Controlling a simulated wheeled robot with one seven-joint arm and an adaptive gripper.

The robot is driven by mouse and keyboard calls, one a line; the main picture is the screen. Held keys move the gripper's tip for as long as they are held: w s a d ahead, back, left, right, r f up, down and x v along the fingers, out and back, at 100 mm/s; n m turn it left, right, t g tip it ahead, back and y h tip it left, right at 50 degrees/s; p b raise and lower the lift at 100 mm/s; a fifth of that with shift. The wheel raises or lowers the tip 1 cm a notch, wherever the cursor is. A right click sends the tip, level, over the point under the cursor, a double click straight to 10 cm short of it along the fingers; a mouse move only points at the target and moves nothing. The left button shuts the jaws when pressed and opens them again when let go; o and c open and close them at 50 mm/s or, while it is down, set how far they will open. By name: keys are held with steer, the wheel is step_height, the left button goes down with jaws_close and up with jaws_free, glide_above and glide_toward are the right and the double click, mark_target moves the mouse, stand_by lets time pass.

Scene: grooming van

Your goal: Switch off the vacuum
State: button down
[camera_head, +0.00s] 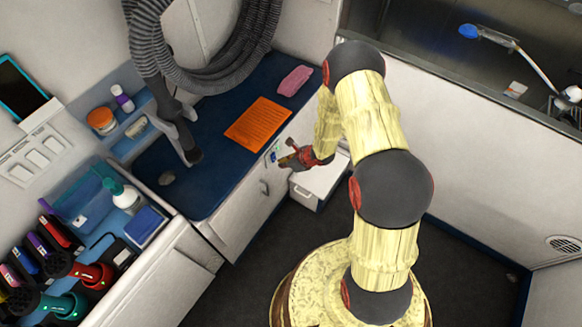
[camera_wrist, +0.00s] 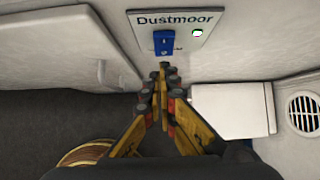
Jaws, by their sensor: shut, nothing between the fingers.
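The vacuum's panel (camera_wrist: 192,22), marked "Dustmoor", is a grey plate on the cabinet front in the wrist view. It has a blue switch (camera_wrist: 163,42) and a lit green lamp (camera_wrist: 197,33). In the head view, the panel (camera_head: 272,154) is small and partly behind my gripper. My gripper (camera_wrist: 164,72) is shut and empty, its fingertips just below the blue switch in the wrist view. I cannot tell whether they touch it. In the head view, my gripper (camera_head: 286,158) is at the cabinet front. The grey ribbed hose (camera_head: 153,50) hangs on the wall, its nozzle (camera_head: 190,150) over the counter.
A white box (camera_head: 319,182) stands beside the panel, right of my gripper. A cabinet door (camera_head: 245,205) with a handle is to the left. The blue counter (camera_head: 215,110) holds an orange towel (camera_head: 258,123) and a pink cloth (camera_head: 295,80). Dark floor (camera_head: 250,255) is clear in front.

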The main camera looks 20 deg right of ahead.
steer(key=shift+w+a+f, duration=0.1)
steer(key=shift+w+a, duration=0.25)
steer(key=shift+w, duration=0.15)
steer(key=b, duration=0.1)
steer(key=t+b, duration=0.1)
steer(key=b, duration=0.1)
steer(key=shift+w+a+f+y, duration=0.2)
steer(key=shift+w+y, duration=0.1)
steer(key=shift+y, duration=0.1)
steer(key=shift+r, duration=0.15)
steer(key=shift+r+p, duration=0.35)
steer(key=shift+r, duration=0.35)
